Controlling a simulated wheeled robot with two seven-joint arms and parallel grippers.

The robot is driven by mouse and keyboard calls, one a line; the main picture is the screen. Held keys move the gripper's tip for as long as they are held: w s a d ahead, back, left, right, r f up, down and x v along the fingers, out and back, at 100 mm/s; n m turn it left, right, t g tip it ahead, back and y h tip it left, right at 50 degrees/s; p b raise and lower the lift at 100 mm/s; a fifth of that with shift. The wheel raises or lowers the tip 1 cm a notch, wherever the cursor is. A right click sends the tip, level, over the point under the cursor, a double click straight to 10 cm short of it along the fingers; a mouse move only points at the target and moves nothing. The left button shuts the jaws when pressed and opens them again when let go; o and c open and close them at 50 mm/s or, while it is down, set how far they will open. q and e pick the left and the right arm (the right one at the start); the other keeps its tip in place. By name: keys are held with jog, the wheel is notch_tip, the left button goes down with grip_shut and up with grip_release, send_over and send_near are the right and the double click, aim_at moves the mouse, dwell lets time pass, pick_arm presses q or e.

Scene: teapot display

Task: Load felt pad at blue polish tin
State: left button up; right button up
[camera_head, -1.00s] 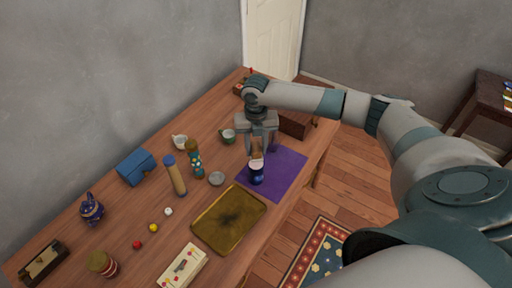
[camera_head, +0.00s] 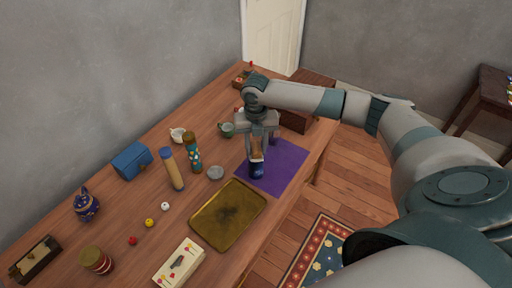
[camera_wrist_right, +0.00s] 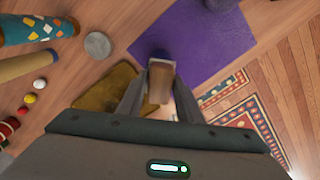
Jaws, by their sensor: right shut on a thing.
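My right gripper (camera_head: 257,150) points down over the purple mat (camera_head: 285,165) and is shut on a tan-brown block with a pale lower edge, seemingly the felt pad (camera_head: 257,152). The pad (camera_wrist_right: 160,82) shows between the fingers in the right wrist view. The dark blue polish tin (camera_head: 257,171) stands on the mat's left part, directly below the pad. Its top is mostly hidden by the pad and fingers; I cannot tell whether they touch. A bit of the tin (camera_wrist_right: 159,55) shows behind the pad in the wrist view. My left gripper is out of view.
A brass tray (camera_head: 228,214) lies just left of the mat. A brown box (camera_head: 295,121) is behind. The mat's right part is clear.

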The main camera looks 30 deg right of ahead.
aim_at(255, 146)
jog(key=shift+f, duration=0.45)
dwell(0.9)
jog(key=shift+s+f, duration=0.1)
jog(key=shift+f, duration=0.05)
dwell(2.2)
jog(key=shift+p, duration=0.3)
jog(key=shift+r+p, duration=3.35)
jog(key=shift+r, duration=0.3)
jog(key=shift+a, duration=0.1)
